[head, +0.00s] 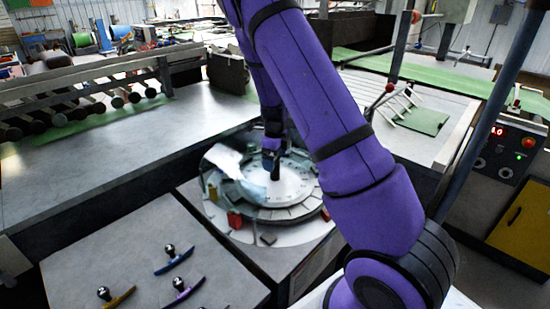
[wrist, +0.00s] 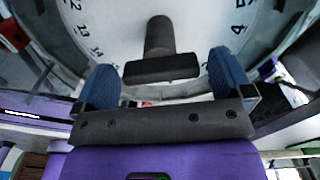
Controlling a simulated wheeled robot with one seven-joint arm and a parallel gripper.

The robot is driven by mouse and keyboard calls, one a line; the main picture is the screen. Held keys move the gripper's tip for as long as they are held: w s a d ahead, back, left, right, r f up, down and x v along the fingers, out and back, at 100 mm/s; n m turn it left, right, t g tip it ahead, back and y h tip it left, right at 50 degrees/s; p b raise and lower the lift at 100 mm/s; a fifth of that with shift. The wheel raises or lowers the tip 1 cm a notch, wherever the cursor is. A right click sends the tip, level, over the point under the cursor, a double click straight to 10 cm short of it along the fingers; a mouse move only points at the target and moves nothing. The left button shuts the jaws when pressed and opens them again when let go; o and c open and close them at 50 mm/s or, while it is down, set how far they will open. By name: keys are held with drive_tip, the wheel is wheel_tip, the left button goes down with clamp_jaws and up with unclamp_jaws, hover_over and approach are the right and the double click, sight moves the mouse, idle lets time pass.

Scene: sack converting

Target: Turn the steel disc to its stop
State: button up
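The steel disc (head: 290,185) lies flat on a round base and carries numbers around its rim. In the wrist view the disc (wrist: 205,22) fills the top, with a dark T-shaped handle (wrist: 160,68) standing at its middle. My gripper (wrist: 164,75) is open, with one blue finger to each side of the handle's crossbar and gaps visible on both sides. In the head view my gripper (head: 272,157) is over the disc's middle, mostly dark, and its fingers are hard to make out. A pale translucent sheet or blur covers the disc's left part.
A red block (head: 235,220) sits at the base's front left edge. A control panel (head: 505,150) with a red display stands at right.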

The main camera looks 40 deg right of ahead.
drive_tip(key=c, duration=1.1)
drive_tip(key=m, duration=0.4)
drive_tip(key=o, duration=1.2)
drive_tip(key=shift+o, duration=0.2)
drive_tip(key=shift+r, duration=0.1)
wheel_tip(320, 180, up, 11)
drive_tip(key=shift+f, duration=0.2)
drive_tip(key=shift+r, duration=0.1)
